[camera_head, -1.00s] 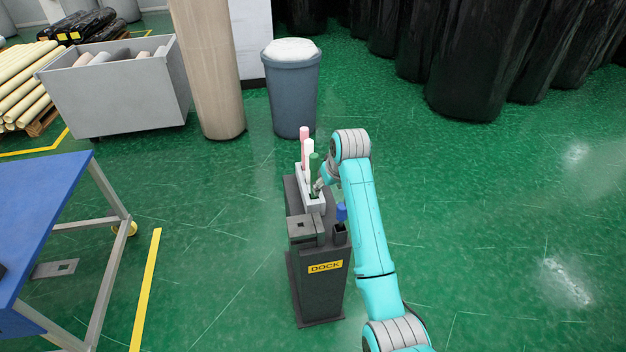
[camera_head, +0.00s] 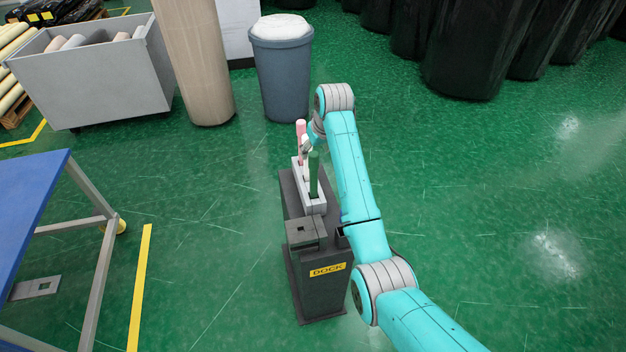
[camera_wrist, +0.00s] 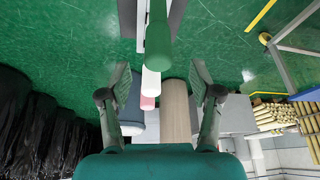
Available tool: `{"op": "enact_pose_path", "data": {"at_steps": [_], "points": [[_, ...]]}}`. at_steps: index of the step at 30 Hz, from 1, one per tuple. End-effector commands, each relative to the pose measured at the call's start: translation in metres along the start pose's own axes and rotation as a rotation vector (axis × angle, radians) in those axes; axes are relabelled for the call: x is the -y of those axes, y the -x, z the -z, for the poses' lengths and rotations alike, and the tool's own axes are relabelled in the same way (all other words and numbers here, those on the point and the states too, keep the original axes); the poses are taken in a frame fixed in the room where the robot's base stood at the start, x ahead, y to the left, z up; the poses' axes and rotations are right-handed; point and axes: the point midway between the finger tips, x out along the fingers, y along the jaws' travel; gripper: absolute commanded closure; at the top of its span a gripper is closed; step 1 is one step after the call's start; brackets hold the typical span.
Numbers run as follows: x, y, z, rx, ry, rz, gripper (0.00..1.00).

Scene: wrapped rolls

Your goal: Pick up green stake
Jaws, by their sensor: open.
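The green stake (camera_head: 314,174) stands upright in the nearest slot of a light grey holder (camera_head: 316,205) on top of the dark dock (camera_head: 318,290). A white stake (camera_head: 306,172) and a pink stake (camera_head: 300,142) stand behind it in the same holder, the white one mostly hidden. My gripper (camera_head: 308,146) is by the stakes' upper parts, partly hidden by my arm. In the wrist view the green stake (camera_wrist: 158,48) lies ahead of my gripper (camera_wrist: 160,80), roughly centred between two spread fingers. The gripper is open, with nothing clamped in it.
A grey bin (camera_head: 282,75) stands behind the dock, with a tan wrapped roll (camera_head: 192,60) beside it. A blue table (camera_head: 28,205) is at the left, and black wrapped rolls (camera_head: 465,50) at the back right. Green floor is free on the right.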

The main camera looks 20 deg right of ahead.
Motion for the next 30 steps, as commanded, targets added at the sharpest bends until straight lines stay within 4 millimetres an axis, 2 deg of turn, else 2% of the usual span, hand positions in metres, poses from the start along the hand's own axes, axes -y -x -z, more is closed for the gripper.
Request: {"op": "enact_pose_path", "data": {"at_steps": [3, 8, 18, 27, 28, 30], "points": [[0.0, -0.012, 0.0, 0.001, 0.0, 0.0, 0.36], [0.0, -0.021, 0.001, 0.0, 0.0, 0.0, 0.36], [-0.002, -0.062, 0.004, 0.0, 0.0, 0.0, 0.36], [-0.002, -0.068, 0.004, -0.002, 0.0, -0.001, 0.36], [-0.002, -0.068, 0.004, -0.002, 0.0, -0.001, 0.39], [-0.002, -0.068, 0.004, -0.002, 0.0, -0.001, 0.56]]}}
